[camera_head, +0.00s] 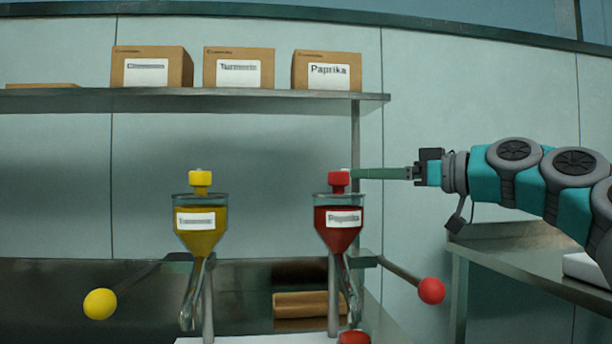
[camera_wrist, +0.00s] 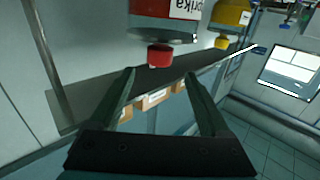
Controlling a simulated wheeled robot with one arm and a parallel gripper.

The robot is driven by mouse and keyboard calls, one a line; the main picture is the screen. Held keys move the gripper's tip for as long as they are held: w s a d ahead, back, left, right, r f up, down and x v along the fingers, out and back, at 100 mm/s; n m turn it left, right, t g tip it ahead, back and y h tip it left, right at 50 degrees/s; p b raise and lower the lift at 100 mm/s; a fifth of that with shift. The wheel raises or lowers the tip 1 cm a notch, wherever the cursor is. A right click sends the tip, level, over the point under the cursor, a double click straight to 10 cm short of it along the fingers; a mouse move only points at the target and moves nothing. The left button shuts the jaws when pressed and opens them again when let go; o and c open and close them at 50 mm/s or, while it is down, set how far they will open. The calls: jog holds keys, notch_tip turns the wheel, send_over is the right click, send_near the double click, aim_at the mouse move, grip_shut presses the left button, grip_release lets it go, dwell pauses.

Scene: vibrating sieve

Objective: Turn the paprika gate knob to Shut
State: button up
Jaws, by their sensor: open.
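The paprika hopper (camera_head: 338,229) is a clear funnel of red powder with a white label. A red knob (camera_head: 340,181) sits on its top, with a small pale mark at its upper right. My gripper (camera_head: 354,174) reaches in level from the right, fingertips at the knob's right side. In the wrist view my gripper (camera_wrist: 159,76) has its fingers spread with nothing between them. That view is upside down; the red knob (camera_wrist: 159,55) lies just beyond the fingertips, roughly centred. Whether a fingertip touches it, I cannot tell. Any position markings are unreadable.
A turmeric hopper (camera_head: 201,232) with a yellow knob (camera_head: 201,181) stands to the left. A red ball (camera_head: 431,291) and a yellow ball (camera_head: 100,304) end rods on either side. A shelf (camera_head: 230,98) with several boxes runs behind. A metal table (camera_head: 510,250) stands at right.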

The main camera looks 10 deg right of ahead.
aim_at(339, 173)
jog(key=shift+p+x, duration=0.4)
jog(key=shift+x, duration=3.55)
jog(key=shift+d, duration=0.1)
jog(key=shift+c, duration=0.2)
grip_shut()
